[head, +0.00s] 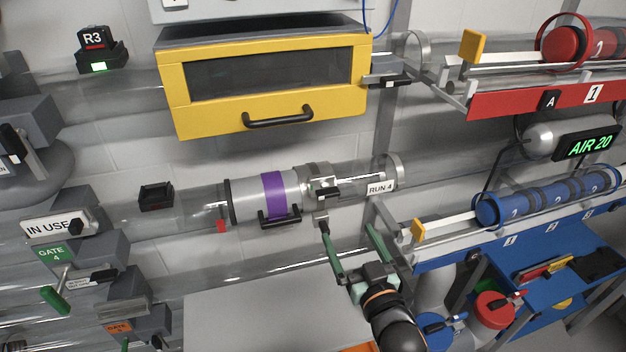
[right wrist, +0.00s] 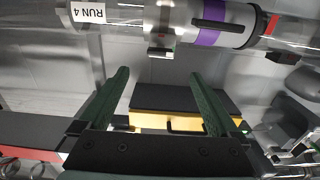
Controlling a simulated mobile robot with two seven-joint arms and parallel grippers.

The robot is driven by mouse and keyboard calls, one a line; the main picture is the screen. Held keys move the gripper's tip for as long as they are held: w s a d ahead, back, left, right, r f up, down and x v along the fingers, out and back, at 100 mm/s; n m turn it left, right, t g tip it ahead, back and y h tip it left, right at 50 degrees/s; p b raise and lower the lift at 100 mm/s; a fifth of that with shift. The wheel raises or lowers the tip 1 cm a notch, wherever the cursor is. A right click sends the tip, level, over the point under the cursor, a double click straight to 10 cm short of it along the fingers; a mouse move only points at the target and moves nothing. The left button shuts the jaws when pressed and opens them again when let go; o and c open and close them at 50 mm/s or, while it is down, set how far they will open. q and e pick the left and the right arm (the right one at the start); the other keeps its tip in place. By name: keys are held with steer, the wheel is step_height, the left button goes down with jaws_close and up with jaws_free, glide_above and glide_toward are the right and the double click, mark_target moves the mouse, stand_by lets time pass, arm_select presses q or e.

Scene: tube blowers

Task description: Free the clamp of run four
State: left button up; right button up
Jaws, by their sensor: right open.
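The run four tube crosses the head view, marked by a RUN 4 label (head: 381,187). Its clamp (head: 322,188) is a metal band with a small block and dark lever, just left of the label. A grey canister with a purple band (head: 275,195) sits in the tube left of the clamp. My right gripper (head: 347,229) is open and empty, just below the clamp. In the right wrist view its green fingers (right wrist: 158,76) stand apart, with the clamp block (right wrist: 160,53) beyond them. I cannot tell exactly how the lever lies. My left gripper is out of view.
A yellow drawer box (head: 262,85) is above the tube. A blue rack (head: 460,246) with blue canisters is close on the right, a red rack (head: 488,105) above it. An IN USE tag (head: 52,226) and gate 4's green handle (head: 55,299) are at left.

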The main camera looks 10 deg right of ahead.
mark_target(330, 197)
steer(key=w, duration=1.2)
steer(key=shift+w+a+r, duration=0.15)
steer(key=shift+a, duration=0.1)
steer(key=c, duration=1.4)
steer(key=shift+o, duration=0.2)
